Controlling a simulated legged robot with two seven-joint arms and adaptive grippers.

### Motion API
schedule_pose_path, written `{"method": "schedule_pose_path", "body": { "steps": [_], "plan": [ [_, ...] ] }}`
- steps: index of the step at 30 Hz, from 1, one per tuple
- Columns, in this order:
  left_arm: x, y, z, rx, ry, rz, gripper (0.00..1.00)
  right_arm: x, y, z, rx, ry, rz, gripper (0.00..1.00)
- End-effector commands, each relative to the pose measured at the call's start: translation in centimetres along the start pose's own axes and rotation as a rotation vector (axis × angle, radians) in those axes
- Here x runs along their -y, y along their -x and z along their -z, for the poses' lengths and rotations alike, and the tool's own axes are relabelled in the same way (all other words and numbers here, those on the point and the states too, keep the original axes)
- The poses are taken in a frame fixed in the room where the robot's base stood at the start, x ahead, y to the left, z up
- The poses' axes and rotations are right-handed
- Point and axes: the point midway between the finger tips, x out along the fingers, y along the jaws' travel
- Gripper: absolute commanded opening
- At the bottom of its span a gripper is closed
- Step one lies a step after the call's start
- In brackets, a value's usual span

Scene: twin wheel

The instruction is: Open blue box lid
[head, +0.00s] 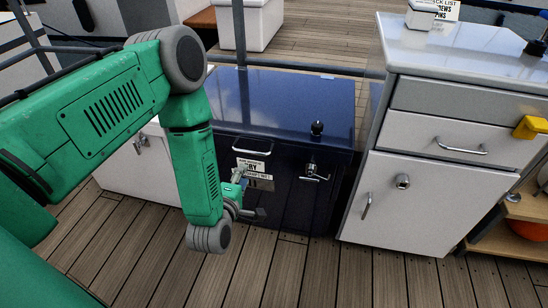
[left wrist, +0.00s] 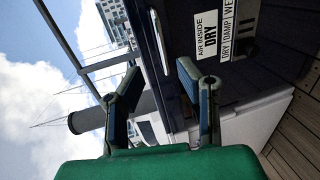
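The dark blue box (head: 290,98) stands on the deck with its glossy lid down. A curved metal handle (head: 253,150) is on its front, above white text labels (head: 251,166). A metal latch (head: 314,171) is to the right, and a black knob (head: 317,128) is on top near the front edge. My left gripper (head: 243,193) is in front of the box, below the handle and partly hidden by my green arm. In the left wrist view its fingers (left wrist: 160,85) are spread and empty, with the handle (left wrist: 159,42) beyond the gap between them. My right gripper is not in view.
A white cabinet (head: 408,195) with drawers stands close to the right of the box. A white unit (head: 146,165) is to the left, partly behind my arm. A grey railing (head: 290,66) runs behind the box. Wooden deck (head: 300,270) is clear in front.

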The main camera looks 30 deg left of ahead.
Motion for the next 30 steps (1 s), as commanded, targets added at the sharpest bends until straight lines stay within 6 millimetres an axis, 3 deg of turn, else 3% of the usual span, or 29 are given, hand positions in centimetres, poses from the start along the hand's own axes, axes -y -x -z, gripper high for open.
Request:
{"method": "schedule_pose_path", "body": {
  "steps": [12,18,24,30],
  "plan": [
    [0.1,-8.2,-0.2,0.002,-0.007,-0.003,0.31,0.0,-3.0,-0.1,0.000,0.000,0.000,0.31],
    [0.1,-11.4,-0.2,0.002,-0.006,-0.001,0.31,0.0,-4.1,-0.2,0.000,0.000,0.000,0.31],
    [0.0,-12.8,-0.2,0.002,-0.007,0.002,0.31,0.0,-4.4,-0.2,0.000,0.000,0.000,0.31],
    [0.0,-12.9,-0.2,0.002,-0.007,0.003,0.31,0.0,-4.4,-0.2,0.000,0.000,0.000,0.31]
  ]
}}
